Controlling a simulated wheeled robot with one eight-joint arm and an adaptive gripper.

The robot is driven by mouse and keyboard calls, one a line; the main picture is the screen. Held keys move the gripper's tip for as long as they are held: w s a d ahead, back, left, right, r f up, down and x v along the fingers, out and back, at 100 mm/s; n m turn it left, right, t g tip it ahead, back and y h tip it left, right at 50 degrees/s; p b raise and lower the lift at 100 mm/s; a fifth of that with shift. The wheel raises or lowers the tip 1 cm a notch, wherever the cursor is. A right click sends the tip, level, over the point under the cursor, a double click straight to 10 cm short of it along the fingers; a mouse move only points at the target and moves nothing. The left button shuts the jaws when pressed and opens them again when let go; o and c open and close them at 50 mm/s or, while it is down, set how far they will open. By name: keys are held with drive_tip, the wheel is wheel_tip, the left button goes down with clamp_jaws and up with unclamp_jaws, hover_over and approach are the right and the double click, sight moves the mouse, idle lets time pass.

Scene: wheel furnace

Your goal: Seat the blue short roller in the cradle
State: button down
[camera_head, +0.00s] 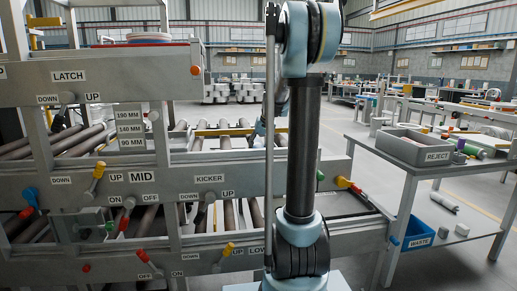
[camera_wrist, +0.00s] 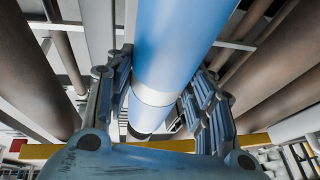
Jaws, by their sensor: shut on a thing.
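The blue short roller (camera_wrist: 172,45) fills the upper middle of the wrist view. It has a pale band and a dark end toward the bottom of that view. My gripper (camera_wrist: 157,88) is shut on it, one finger on each side. In the head view my own arm stands in front, and I cannot make out the gripper or the blue roller there. I cannot tell the cradle apart in either view.
Brown rollers (camera_wrist: 40,70) flank the held roller on both sides. A yellow bar (camera_wrist: 40,151) crosses below. In the head view, a grey lever-covered frame (camera_head: 150,182) stands ahead. A side table at right bears a REJECT bin (camera_head: 398,151) and a blue WASTE bin (camera_head: 418,234).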

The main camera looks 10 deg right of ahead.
drive_tip(key=shift+f, duration=0.55)
drive_tip(key=c, duration=0.6)
unclamp_jaws()
drive_tip(key=shift+c, duration=0.2)
drive_tip(key=shift+r, duration=4)
